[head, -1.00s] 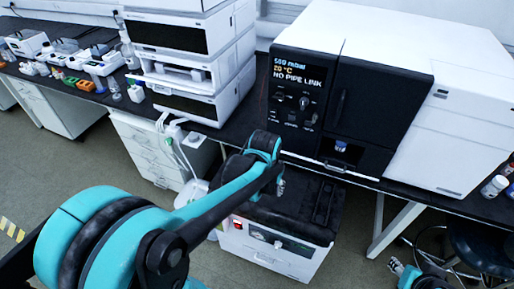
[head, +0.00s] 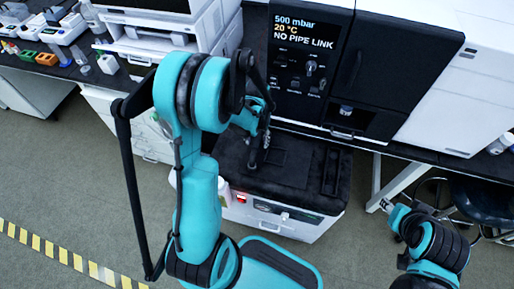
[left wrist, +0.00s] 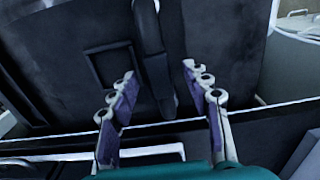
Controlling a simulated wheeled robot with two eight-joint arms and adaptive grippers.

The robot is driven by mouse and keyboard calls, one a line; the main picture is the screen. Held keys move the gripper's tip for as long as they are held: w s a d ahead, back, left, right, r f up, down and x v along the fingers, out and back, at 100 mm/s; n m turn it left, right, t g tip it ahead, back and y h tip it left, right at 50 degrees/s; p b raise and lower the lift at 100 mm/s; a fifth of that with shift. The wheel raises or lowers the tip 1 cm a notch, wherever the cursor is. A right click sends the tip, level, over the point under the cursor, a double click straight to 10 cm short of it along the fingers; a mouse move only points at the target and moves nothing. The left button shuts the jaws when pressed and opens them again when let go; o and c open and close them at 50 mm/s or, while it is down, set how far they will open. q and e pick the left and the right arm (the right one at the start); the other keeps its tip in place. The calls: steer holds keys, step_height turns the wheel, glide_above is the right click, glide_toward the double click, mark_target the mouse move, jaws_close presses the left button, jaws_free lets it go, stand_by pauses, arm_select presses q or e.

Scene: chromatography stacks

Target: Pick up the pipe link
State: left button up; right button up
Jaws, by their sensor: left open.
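A long, dark piece that looks like the pipe link (head: 331,172) lies on the black top of a white cabinet in the head view. In the left wrist view a dark elongated piece (left wrist: 152,55), probably the same one, runs down between the lines of the two fingers. My left gripper (head: 259,152) is over the cabinet top, left of the piece in the head view.
The white cabinet (head: 275,218) stands below the bench. A square recess (left wrist: 108,64) is beside the dark piece. The instrument (head: 300,70) behind shows "NO PIPE LINK". A stool (head: 478,200) is at the right. The floor (head: 70,185) at left is clear.

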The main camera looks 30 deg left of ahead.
arm_select(q)
steer(key=shift+f, duration=0.9)
steer(key=shift+r, duration=0.1)
steer(key=shift+c, duration=0.3)
jaws_close()
